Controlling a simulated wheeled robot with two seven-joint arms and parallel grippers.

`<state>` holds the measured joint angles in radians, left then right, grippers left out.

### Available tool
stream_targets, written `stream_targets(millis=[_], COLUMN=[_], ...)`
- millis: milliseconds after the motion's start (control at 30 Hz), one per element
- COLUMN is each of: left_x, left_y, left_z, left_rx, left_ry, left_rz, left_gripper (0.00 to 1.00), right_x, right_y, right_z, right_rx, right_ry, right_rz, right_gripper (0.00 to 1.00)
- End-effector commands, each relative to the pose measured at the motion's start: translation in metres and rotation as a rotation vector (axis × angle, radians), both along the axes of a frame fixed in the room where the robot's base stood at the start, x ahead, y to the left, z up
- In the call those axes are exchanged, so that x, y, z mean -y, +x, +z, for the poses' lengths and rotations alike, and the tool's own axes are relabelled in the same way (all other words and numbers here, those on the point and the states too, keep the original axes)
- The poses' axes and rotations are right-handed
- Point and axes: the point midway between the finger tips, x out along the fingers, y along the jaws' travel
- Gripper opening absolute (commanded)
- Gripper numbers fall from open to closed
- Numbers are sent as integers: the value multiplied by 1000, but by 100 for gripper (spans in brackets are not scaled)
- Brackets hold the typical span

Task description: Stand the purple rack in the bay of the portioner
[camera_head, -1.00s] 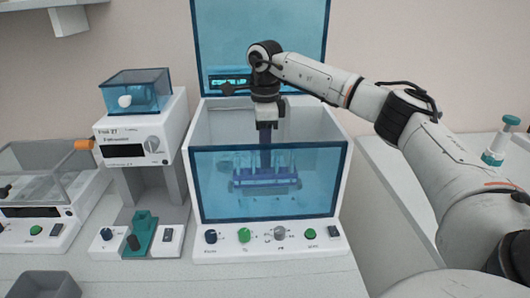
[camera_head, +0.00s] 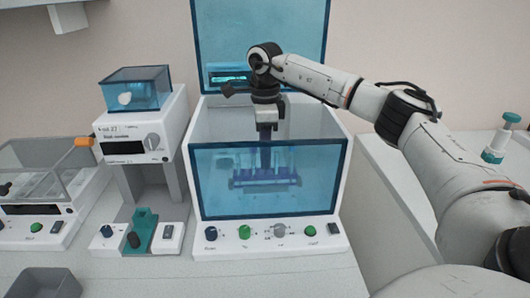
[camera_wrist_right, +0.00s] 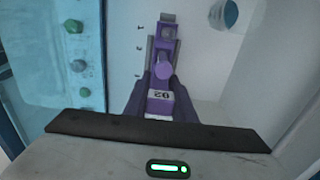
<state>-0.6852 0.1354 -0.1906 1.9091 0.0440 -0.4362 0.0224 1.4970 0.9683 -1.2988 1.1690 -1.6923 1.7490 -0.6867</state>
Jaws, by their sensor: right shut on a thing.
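The purple rack (camera_head: 264,184) holds several clear tubes and looks blue through the blue front window of the large white tank (camera_head: 341,190). Its handle rises toward my right gripper (camera_head: 264,124), which points down into the open tank and is shut on it. In the right wrist view the purple rack (camera_wrist_right: 166,40) runs away below the gripper, with a tag reading 02 at the near end. Whether its base touches the tank floor is unclear. No readable label tells which machine is the portioner. My left gripper is not in view.
The tank's blue lid (camera_head: 300,40) stands open behind my arm. To the left is a white machine (camera_head: 140,140) with a blue hood and a teal piece (camera_head: 142,232) at its base. A clear-covered machine (camera_head: 40,190) and grey tray (camera_head: 50,284) lie farther left. A teal-topped item (camera_head: 497,145) stands right.

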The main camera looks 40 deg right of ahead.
Motion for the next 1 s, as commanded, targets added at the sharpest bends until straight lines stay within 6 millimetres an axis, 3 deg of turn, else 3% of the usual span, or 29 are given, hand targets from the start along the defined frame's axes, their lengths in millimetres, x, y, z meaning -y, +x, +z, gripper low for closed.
stream_targets(millis=[367,400,500,1000], left_x=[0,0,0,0], left_y=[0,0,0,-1], left_z=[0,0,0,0], left_rx=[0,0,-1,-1], left_ry=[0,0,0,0], left_rz=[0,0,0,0], left_gripper=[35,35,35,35], right_x=[0,0,0,0], right_y=[0,0,0,0], right_z=[-4,-4,-4,-4], right_rx=[1,1,1,0], right_ry=[0,0,0,0], right_rz=[0,0,0,0], right_gripper=[0,28,45,45])
